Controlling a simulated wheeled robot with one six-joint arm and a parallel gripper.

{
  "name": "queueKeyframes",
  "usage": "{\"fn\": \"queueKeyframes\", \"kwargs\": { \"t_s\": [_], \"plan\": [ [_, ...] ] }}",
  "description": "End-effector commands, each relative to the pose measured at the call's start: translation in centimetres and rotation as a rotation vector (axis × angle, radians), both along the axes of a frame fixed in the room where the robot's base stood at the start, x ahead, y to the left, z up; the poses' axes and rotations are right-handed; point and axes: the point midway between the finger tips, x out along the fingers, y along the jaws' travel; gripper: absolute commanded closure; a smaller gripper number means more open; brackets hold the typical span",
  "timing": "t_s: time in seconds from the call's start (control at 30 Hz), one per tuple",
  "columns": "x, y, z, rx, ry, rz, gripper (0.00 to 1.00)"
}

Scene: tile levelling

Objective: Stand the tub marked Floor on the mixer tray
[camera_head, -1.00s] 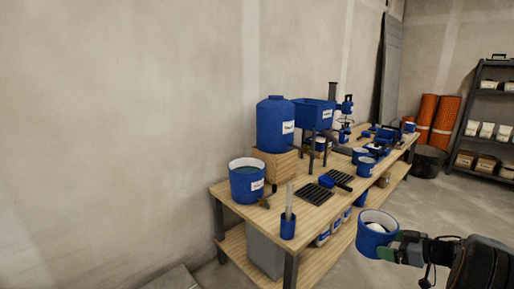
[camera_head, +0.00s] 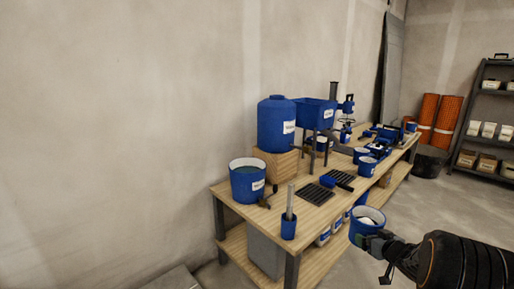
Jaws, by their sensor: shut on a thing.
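My gripper (camera_head: 371,240) is shut on a blue tub (camera_head: 361,230) with a pale inside, in the lower right of the head view. The tub is upright and in front of the workbench's near long edge. No marking can be read on it, so I cannot tell whether it is the one marked Floor. A mixer-like stand (camera_head: 347,104) rises at the back of the bench. Its tray cannot be made out clearly behind the blue things around it.
On the wooden bench (camera_head: 322,207) stand a large blue tank (camera_head: 275,122), a blue hopper (camera_head: 311,112), a water-filled bucket (camera_head: 247,188), a blue cup with a stick (camera_head: 289,229) and black grates (camera_head: 313,193). More blue tubs (camera_head: 367,166) stand farther along. Shelves (camera_head: 488,118) are at right.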

Motion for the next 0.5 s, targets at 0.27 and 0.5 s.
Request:
{"fn": "queueKeyframes", "kwargs": {
  "t_s": [0.27, 0.5],
  "plan": [
    [0.3, 4.1, -5.1, 0.003, 0.0, -0.148, 0.63],
    [-0.8, 8.5, -9.9, 0.0, 0.001, -0.232, 0.63]
  ]
}}
